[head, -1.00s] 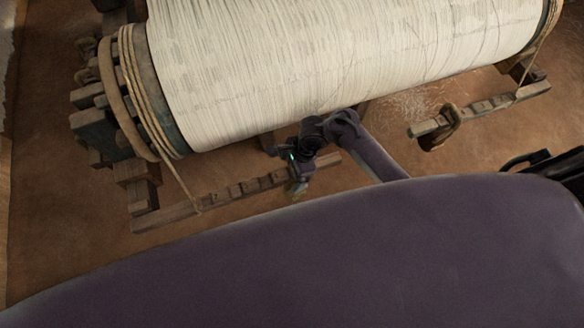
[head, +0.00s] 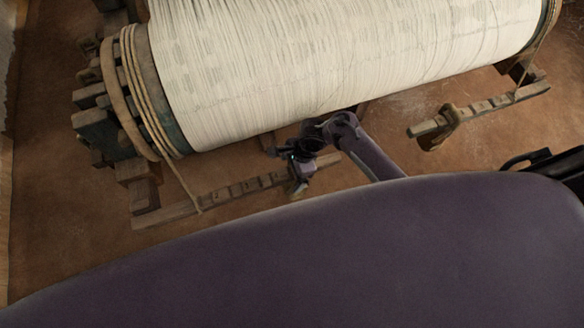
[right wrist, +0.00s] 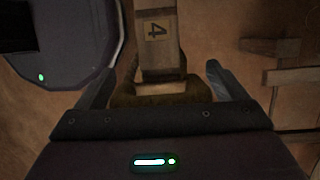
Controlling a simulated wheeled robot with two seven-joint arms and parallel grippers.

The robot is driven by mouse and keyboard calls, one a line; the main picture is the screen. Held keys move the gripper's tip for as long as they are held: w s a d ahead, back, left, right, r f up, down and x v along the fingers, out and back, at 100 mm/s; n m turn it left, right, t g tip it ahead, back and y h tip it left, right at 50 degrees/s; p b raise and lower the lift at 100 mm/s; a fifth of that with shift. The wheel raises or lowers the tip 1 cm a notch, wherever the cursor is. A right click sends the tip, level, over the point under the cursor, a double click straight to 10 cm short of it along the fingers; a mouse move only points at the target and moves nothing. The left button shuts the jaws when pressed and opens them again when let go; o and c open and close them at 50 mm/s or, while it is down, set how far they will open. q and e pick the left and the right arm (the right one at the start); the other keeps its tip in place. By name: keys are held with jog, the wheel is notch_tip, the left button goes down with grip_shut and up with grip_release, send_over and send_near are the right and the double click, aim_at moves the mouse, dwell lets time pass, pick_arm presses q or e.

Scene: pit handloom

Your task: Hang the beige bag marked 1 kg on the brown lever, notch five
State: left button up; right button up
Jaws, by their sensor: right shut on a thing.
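The near wooden lever (head: 240,190) has several notches along its top and lies below the left end of the big roller. A rope comes down to it. My right gripper (head: 298,186) is at this lever's right end. In the right wrist view my right gripper (right wrist: 162,88) is shut on a brownish bag (right wrist: 125,97), whose far side is partly hidden. My left gripper is out of view.
The roller (head: 330,60), wrapped in pale threads, fills the top of the head view. A second notched lever (head: 490,105) at right carries a dark brown bag (head: 440,128). My own body covers the lower part. Bare brown floor (head: 60,230) lies at left.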

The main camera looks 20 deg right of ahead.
jog(key=o, duration=1.7)
jog(key=shift+o, duration=0.2)
jog(key=shift+f, duration=0.1)
jog(key=shift+s, duration=0.1)
jog(key=p+v, duration=0.3)
jog(key=v, duration=0.5)
jog(key=shift+p, duration=0.4)
jog(key=shift+f, duration=0.1)
